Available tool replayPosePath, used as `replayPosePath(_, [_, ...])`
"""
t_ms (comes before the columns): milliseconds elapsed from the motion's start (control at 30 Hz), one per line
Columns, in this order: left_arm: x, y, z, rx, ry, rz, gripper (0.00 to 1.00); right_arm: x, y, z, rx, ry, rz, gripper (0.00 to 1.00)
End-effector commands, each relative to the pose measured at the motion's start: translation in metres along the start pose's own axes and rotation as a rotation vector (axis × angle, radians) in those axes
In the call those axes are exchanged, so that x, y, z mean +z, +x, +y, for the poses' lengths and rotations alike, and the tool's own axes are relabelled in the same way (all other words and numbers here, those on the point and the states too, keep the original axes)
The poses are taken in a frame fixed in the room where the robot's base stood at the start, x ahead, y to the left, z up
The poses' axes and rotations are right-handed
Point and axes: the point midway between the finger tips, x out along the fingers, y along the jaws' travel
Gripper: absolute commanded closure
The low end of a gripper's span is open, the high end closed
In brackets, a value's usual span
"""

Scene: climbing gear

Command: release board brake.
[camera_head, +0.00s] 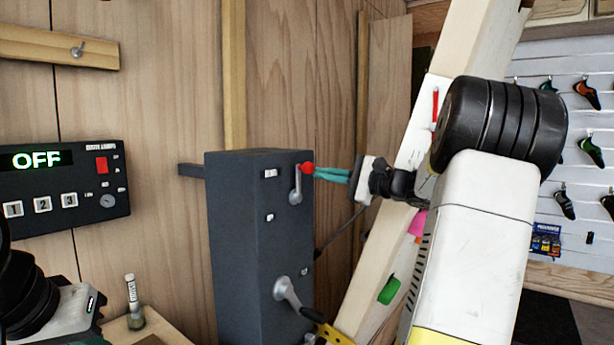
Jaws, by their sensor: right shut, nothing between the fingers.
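A dark grey box (240,230) stands in the middle of the view. A small lever (297,187) with a red knob (308,168) is on its upper right face. My right gripper (316,173) has teal fingers, shut with nothing between them, and their tips are at the red knob; I cannot tell whether they touch it. A larger grey crank handle (287,291) sits lower on the same face. A tilted pale board (375,262) with coloured holds rises behind my right arm, which hides part of it. My left gripper is not visible; only part of my left arm shows at lower left.
A control panel (62,186) reading OFF is on the wooden wall at left. A small labelled bottle (134,303) stands on a wooden surface (165,336) at lower left. Several climbing shoes (587,93) hang on the right wall.

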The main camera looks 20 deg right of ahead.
Motion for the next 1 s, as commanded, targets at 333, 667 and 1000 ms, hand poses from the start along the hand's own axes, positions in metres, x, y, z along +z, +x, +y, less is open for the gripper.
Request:
replayPosePath(333, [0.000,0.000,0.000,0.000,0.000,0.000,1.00,0.001,0.000,0.000,0.005,-0.030,-0.001,1.00])
replayPosePath(667, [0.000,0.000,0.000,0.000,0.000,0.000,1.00,0.004,0.001,-0.001,0.013,-0.083,-0.002,1.00])
replayPosePath(1000, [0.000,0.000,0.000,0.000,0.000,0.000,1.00,0.011,0.002,-0.001,0.035,-0.236,-0.004,1.00])
